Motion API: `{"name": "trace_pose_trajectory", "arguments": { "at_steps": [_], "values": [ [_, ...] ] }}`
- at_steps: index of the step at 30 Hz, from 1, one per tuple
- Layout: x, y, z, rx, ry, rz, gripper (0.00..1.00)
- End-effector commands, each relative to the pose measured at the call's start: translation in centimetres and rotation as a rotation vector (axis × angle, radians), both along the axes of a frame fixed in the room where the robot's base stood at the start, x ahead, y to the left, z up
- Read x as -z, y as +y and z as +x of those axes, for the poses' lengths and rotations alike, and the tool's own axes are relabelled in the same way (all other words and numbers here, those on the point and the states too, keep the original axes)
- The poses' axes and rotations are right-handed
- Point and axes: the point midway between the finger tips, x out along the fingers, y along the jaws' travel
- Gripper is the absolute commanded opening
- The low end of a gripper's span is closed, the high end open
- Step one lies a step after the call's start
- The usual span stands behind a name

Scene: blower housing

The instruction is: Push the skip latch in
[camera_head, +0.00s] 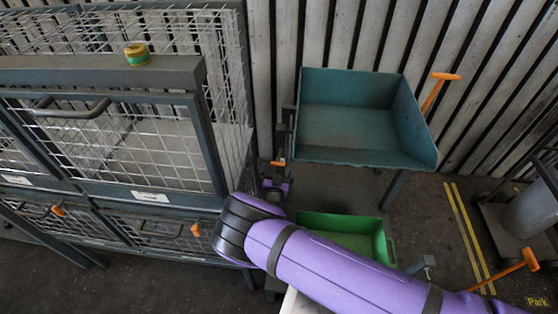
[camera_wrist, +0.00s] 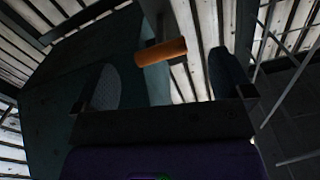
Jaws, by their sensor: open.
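The teal skip (camera_head: 345,125) stands tilted open on a frame against the slatted wall. A short orange handle (camera_head: 278,163), which looks like the skip latch, sits by the skip's lower left corner. In the wrist view the orange handle (camera_wrist: 160,52) lies crosswise ahead of my gripper (camera_wrist: 166,85), between the two fingers as seen. The fingers are apart with nothing held. I cannot tell whether they touch the handle. The skip's dark side (camera_wrist: 60,85) fills the left of the wrist view. In the head view my gripper (camera_head: 275,185) is small and partly hidden by my purple arm.
A wire-mesh cage (camera_head: 130,150) with orange-handled latches stands close on the left, with a green-yellow roll (camera_head: 137,54) on top. A green bin (camera_head: 345,229) is on the floor below the skip. Another orange lever (camera_head: 445,77) rises at the skip's right. Yellow floor lines (camera_head: 467,235) run right.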

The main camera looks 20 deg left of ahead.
Motion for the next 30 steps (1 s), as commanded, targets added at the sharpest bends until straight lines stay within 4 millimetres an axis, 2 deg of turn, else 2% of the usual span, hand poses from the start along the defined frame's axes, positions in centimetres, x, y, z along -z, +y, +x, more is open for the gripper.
{"name": "trace_pose_trajectory", "arguments": {
  "at_steps": [3, 9, 15, 22, 23, 30],
  "values": [
    [0.1, 0.4, 2.0, 0.0, -0.001, 0.0, 0.98],
    [0.0, 1.1, 4.4, 0.0, -0.001, 0.0, 0.98],
    [0.0, 1.3, 5.4, 0.0, 0.001, 0.001, 0.98],
    [0.0, 1.3, 5.4, 0.0, 0.001, 0.0, 0.98],
    [0.0, 1.3, 5.4, 0.0, 0.001, 0.0, 0.96],
    [0.0, 1.3, 5.4, 0.0, 0.001, 0.0, 0.41]
  ]
}}
